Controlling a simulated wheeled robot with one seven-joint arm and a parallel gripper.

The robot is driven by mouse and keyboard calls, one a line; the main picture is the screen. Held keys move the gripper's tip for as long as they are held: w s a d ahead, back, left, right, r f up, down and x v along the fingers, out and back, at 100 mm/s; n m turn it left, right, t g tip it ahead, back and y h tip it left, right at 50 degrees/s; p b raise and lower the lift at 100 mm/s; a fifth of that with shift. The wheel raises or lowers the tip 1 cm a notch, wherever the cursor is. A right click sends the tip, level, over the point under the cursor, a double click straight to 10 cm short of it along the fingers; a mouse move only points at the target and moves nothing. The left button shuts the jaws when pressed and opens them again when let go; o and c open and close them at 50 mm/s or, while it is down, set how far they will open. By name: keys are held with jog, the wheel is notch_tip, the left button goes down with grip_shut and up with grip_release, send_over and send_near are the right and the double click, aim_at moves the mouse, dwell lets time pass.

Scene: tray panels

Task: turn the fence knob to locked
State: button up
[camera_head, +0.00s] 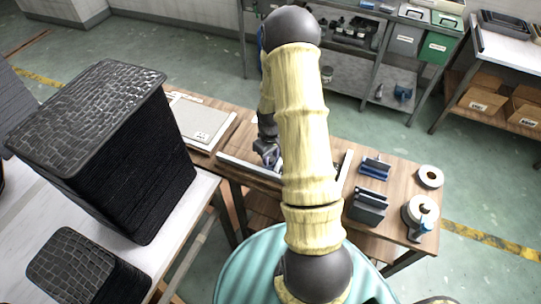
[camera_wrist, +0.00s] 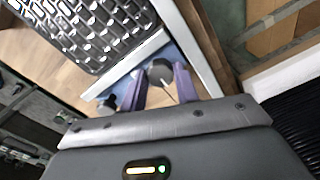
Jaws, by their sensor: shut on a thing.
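In the wrist view, a dark round knob (camera_wrist: 160,72) sits on a blue strip beside a pale metal fence rail (camera_wrist: 196,50). My gripper (camera_wrist: 159,82) is shut on this knob, with one purple finger on either side of it. The knob's setting cannot be read. A second small dark knob-like part (camera_wrist: 106,105) lies to the left, outside the fingers. In the head view my gripper (camera_head: 267,152) is low over the left part of the wooden bench, at the metal fence (camera_head: 246,168). The knob is hidden there by my gripper and arm.
A dark gridded panel (camera_wrist: 85,28) lies close to the fingers in the wrist view. In the head view, tall stacks of black trays (camera_head: 120,170) stand at left. Blue-grey holders (camera_head: 369,203) and tape rolls (camera_head: 430,177) occupy the bench's right side.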

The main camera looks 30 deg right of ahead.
jog(key=shift+m, duration=0.3)
jog(key=m, duration=0.3)
jog(key=shift+m+b, duration=0.3)
jog(key=shift+b, duration=0.1)
jog(key=m, duration=0.9)
jog(key=shift+m, duration=2.3)
jog(key=o, duration=1)
jog(key=shift+c, duration=0.2)
jog(key=shift+r, duration=0.1)
